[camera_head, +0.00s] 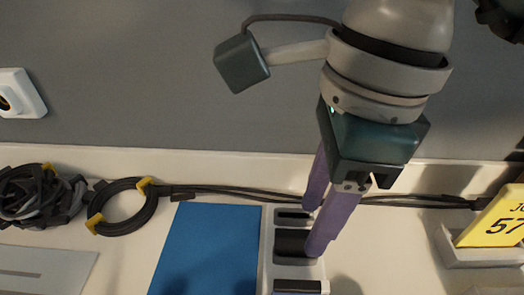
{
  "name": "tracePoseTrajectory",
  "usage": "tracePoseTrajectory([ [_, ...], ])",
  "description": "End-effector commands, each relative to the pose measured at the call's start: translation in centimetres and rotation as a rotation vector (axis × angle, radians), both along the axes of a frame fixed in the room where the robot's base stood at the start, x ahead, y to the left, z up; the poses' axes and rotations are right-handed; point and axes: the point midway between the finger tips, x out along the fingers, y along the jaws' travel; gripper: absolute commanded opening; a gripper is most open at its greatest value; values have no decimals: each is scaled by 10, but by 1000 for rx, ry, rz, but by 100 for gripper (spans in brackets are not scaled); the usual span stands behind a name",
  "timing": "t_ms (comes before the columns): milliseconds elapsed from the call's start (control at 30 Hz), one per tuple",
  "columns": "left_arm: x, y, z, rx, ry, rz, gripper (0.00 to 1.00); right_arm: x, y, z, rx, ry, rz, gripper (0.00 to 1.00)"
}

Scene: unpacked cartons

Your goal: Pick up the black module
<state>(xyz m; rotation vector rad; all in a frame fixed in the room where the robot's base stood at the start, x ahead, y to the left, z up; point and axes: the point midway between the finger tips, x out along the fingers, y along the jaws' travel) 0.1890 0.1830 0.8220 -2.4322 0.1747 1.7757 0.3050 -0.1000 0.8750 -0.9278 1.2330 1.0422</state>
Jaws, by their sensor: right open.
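A dark module (290,244), which looks like the black module, sits in a slot of a narrow white holder (268,262) at the bottom centre. My right gripper (311,230) comes down from above, with its two purple fingers apart. One fingertip is at the far side of the module and the other overlaps its right part in the picture. I cannot tell whether either finger touches it. The right finger hides part of the module and the holder's right side. My left gripper is not in view.
A blue mat (208,250) lies left of the holder. A coiled dark cable (122,207) with yellow ties and a black tangled bundle (35,197) lie further left. A cable runs along the back by the grey wall. A yellow sign (497,220) stands in a tray at right.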

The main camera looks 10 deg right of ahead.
Motion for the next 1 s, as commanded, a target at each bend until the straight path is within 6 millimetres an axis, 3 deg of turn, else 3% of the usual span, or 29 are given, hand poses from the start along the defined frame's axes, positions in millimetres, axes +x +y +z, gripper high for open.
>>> tracePoseTrajectory([
  [400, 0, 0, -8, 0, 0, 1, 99, 6, 10, -52, 3, 1, 0, 49],
  [667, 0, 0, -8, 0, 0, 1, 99, 7, 10, -54, 4, -1, 2, 49],
  [1000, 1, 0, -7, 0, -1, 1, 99, 7, 10, -53, 4, 0, 1, 10],
])
